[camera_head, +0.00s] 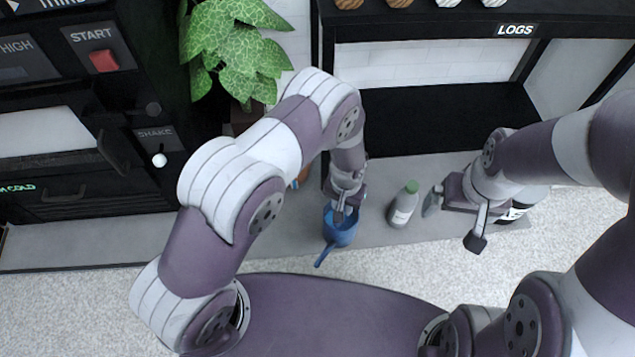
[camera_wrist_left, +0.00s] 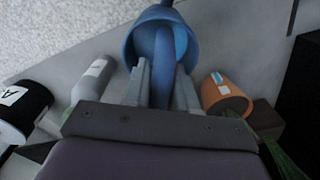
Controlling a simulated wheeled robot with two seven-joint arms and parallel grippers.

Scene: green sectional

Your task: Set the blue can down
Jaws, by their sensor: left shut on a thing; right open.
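The blue can (camera_head: 341,229) is a watering can with a spout that points down and left in the head view. My left gripper (camera_head: 345,208) is shut on it from above. In the left wrist view the can (camera_wrist_left: 163,42) sits between the two fingers (camera_wrist_left: 163,88), its open mouth facing the camera. The can is over the grey ledge (camera_head: 290,232); I cannot tell whether its base touches it. My right gripper (camera_head: 453,222) is open and empty, to the right of the can and past a grey bottle.
The grey bottle with a green cap (camera_head: 404,205) stands just right of the can. A black container with a white label (camera_head: 515,212) is beyond my right gripper. An orange pot (camera_wrist_left: 225,93) is beside the can in the wrist view. A leafy plant (camera_head: 235,50) is at the back.

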